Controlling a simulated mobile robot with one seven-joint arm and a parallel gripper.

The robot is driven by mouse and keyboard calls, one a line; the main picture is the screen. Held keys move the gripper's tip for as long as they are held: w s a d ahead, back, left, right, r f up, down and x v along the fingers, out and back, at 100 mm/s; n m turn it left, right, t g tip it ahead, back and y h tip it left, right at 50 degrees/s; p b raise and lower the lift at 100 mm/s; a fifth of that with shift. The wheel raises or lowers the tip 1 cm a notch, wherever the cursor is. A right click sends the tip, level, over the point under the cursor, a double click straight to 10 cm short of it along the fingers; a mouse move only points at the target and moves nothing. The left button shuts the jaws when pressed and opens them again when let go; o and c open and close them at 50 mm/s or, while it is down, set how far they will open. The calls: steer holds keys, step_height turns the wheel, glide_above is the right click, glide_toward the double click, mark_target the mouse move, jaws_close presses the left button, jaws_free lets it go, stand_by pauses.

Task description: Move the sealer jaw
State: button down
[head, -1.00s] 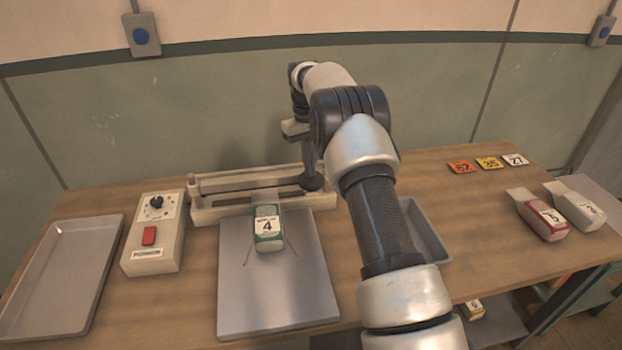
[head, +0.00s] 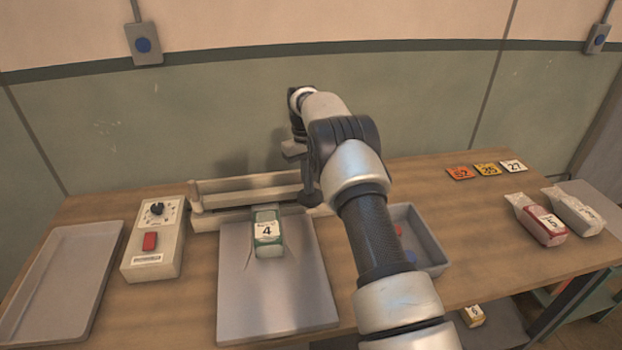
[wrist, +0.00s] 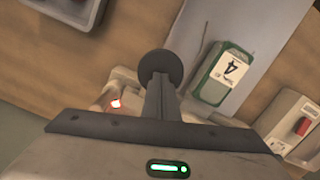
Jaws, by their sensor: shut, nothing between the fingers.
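The sealer (head: 205,215) is cream-coloured and stands at the back of the table. Its long jaw bar (head: 245,187) lies low over the base, across the top end of a green-and-white bag labelled 4 (head: 267,232). The bag also shows in the wrist view (wrist: 222,75). My gripper (head: 308,180) is shut and empty, above the right end of the jaw. A dark round knob (wrist: 160,68) is at my fingertips in the wrist view; I cannot tell whether they touch it. My arm partly hides the sealer's right end.
A control box (head: 155,238) with dial and red switch stands left of the sealer, beside an empty tray (head: 85,290). A grey plate (head: 265,300) lies under the bag. A grey bin (head: 435,250) is behind my arm. Two bags (head: 540,222) lie right.

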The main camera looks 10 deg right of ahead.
steer(key=shift+w+a+f+p, duration=0.15)
steer(key=shift+w+a+p, duration=0.1)
steer(key=shift+w, duration=0.35)
steer(key=shift+w+a+f+p, duration=0.15)
steer(key=shift+w+a, duration=0.1)
steer(key=shift+w, duration=0.3)
steer(key=shift+w+r, duration=0.1)
steer(key=shift+r, duration=0.1)
step_height(320, 180, up, 8)
steer(key=shift+w+f, duration=0.15)
steer(key=shift+f, duration=0.1)
